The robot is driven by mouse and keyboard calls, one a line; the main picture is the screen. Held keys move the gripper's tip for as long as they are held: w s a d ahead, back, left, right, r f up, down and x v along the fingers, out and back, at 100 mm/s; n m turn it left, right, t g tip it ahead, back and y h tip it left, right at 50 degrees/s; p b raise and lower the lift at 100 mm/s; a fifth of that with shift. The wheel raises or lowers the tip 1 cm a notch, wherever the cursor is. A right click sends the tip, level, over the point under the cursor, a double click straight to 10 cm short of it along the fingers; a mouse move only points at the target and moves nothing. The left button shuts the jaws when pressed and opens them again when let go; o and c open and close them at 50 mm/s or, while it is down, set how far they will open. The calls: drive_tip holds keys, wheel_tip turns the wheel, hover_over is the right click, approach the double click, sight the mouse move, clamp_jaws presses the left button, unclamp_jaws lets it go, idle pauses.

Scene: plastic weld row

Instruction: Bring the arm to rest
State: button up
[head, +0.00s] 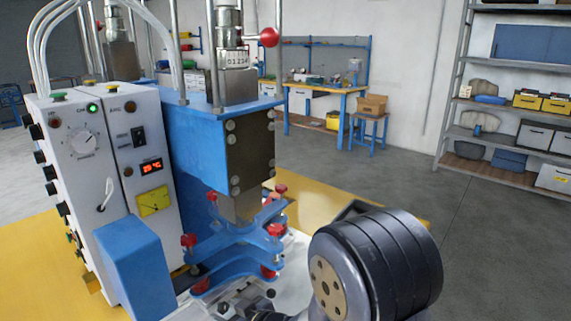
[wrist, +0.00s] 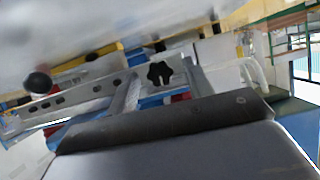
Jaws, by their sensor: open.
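The dark, rounded joint of my arm (head: 375,265) fills the lower right middle of the head view. It is in front of the welding machine's white work surface. My gripper (wrist: 165,125) shows only in part, as a grey body with a dark edge close to the lens at the bottom of the wrist view. It is open, and I see nothing held. Its fingertips are not clear in the head view. A blue clamp fixture with red knobs (head: 235,245) sits under the press head, left of my arm.
A white control box (head: 110,190) and the blue press (head: 205,150) stand at the left. A yellow table (head: 330,205) lies behind my arm. A workbench (head: 325,90) and shelving (head: 510,140) stand farther back. Grey floor (head: 480,230) is open on the right.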

drive_tip(key=v, duration=0.9)
drive_tip(key=shift+d+p, duration=0.3)
drive_tip(key=shift+s, duration=0.15)
